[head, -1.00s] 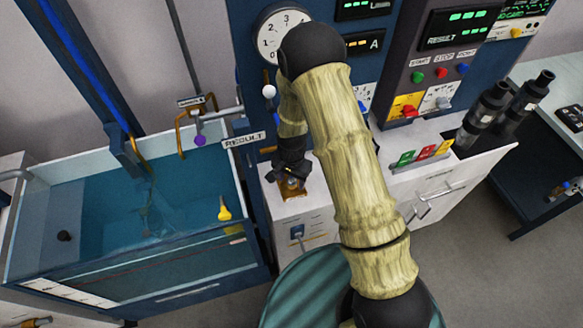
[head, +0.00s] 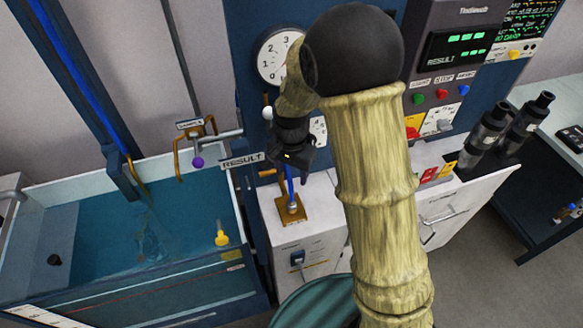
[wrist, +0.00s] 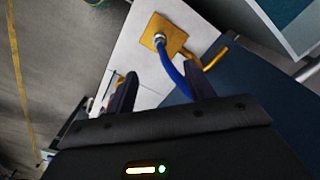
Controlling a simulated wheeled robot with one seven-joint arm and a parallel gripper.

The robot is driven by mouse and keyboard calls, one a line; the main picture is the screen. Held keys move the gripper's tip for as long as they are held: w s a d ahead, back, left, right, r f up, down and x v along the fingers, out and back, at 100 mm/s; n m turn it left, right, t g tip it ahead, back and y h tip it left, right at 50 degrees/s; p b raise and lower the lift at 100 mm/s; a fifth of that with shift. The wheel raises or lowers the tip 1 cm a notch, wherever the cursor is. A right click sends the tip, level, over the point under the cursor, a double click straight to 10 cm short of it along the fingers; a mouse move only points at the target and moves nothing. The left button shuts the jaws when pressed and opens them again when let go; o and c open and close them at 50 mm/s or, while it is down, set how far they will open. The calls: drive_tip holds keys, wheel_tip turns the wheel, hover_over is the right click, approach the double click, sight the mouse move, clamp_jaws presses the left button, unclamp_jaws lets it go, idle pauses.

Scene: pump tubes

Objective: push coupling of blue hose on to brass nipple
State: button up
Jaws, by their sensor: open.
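The blue hose (head: 290,183) rises from a silver coupling (head: 293,207), which sits upright at the middle of a square brass plate (head: 289,216) on the white cabinet top. In the wrist view the coupling (wrist: 160,40) stands on the brass plate (wrist: 171,24), and the blue hose (wrist: 172,72) curves toward my gripper (wrist: 161,84). The nipple itself is hidden under the coupling, so how far the coupling sits on it cannot be told. My gripper (head: 290,162) is open, above the coupling, with its fingers apart on both sides of the hose.
A water tank (head: 140,240) with a yellow float (head: 221,234) stands left. A brass pipe (wrist: 212,60) lies beside the plate. Black cylinders (head: 485,135) stand right.

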drive_tip(key=shift+r, duration=1.05)
drive_tip(key=shift+d, duration=0.1)
idle(0.5)
drive_tip(key=s+d+r+n+t, duration=0.1)
drive_tip(key=s+d+r+n, duration=0.1)
drive_tip(key=s+d, duration=0.4)
drive_tip(key=s+d+r+n+t, duration=0.1)
drive_tip(key=s+d+r+n, duration=0.2)
drive_tip(key=s+d, duration=0.3)
drive_tip(key=shift+s+d+n+t, duration=0.15)
drive_tip(key=shift+d+n+t, duration=0.2)
drive_tip(key=shift+d, duration=0.35)
idle(1.1)
